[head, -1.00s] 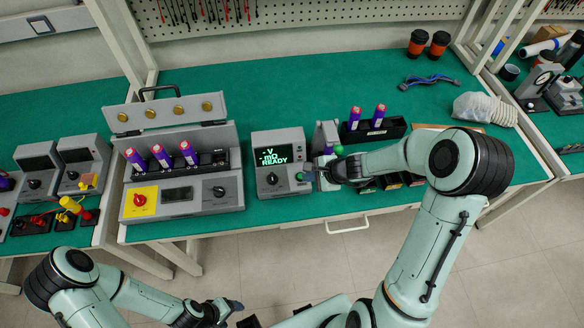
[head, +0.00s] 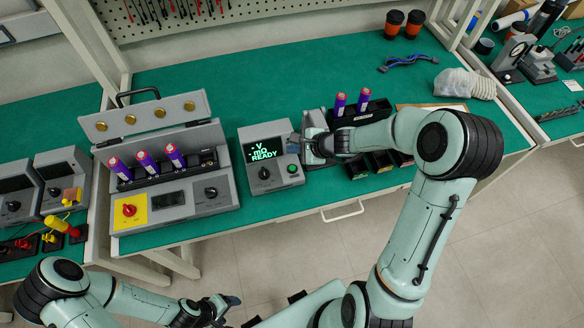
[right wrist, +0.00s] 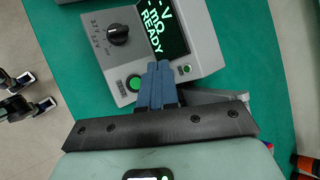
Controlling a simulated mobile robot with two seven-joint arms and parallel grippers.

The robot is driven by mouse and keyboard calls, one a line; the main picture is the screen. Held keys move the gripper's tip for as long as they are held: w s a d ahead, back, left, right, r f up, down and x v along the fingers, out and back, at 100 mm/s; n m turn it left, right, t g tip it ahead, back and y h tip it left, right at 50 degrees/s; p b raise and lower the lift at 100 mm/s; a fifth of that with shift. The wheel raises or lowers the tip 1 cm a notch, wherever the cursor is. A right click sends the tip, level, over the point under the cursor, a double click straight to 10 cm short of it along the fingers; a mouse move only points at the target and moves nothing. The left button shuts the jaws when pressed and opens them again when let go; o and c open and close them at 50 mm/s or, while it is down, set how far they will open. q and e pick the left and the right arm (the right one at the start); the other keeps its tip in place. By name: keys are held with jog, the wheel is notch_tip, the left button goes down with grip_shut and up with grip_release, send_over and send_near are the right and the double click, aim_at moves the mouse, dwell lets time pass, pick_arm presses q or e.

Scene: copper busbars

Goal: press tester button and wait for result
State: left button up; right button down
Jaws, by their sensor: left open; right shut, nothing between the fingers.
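The grey tester (head: 244,172) stands on the green bench. Its screen (head: 263,148) reads "-V -mΩ READY" in green. The green button (head: 293,168) is on its front panel, right of a black knob (head: 264,173). My right gripper (head: 294,143) is shut and empty, over the tester's right side, behind the button in the head view. In the right wrist view its blue fingertips (right wrist: 158,66) are just right of the green button (right wrist: 134,83); I see no contact with it. My left gripper (head: 226,306) is open and empty, low in front of the bench.
A grey fixture (head: 314,119) stands right of the tester, partly hidden by my right gripper. A black holder (head: 372,114) with purple cells is behind my right arm. A grey unit (head: 187,205) with several purple cells stands left. Free bench lies behind the tester.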

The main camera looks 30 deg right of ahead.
jog(key=b, duration=0.4)
send_over(295, 170)
notch_tip(295, 170, down, 6)
jog(key=shift+f, duration=0.2)
pick_arm(q)
jog(key=s+f, duration=0.4)
jog(key=f, duration=0.2)
jog(key=shift+s+f+g+b, duration=0.2)
jog(key=shift+f+g+b, duration=0.1)
jog(key=shift+f+b, duration=0.1)
pick_arm(e)
jog(key=shift+f, duration=0.5)
pick_arm(q)
jog(key=shift+s+f+b, duration=0.2)
jog(key=shift+f+b, duration=0.3)
pick_arm(e)
jog(key=shift+f, duration=0.4)
pick_arm(q)
jog(key=shift+s+f+b, duration=0.2)
jog(key=shift+f+b, duration=0.25)
jog(key=shift+f, duration=0.05)
pick_arm(e)
jog(key=shift+f, duration=0.45)
dwell(0.4)
pick_arm(q)
jog(key=shift+w+r+p, duration=0.25)
jog(key=shift+r+p, duration=0.3)
jog(key=shift+r, duration=0.1)
pick_arm(e)
jog(key=shift+r, duration=0.85)
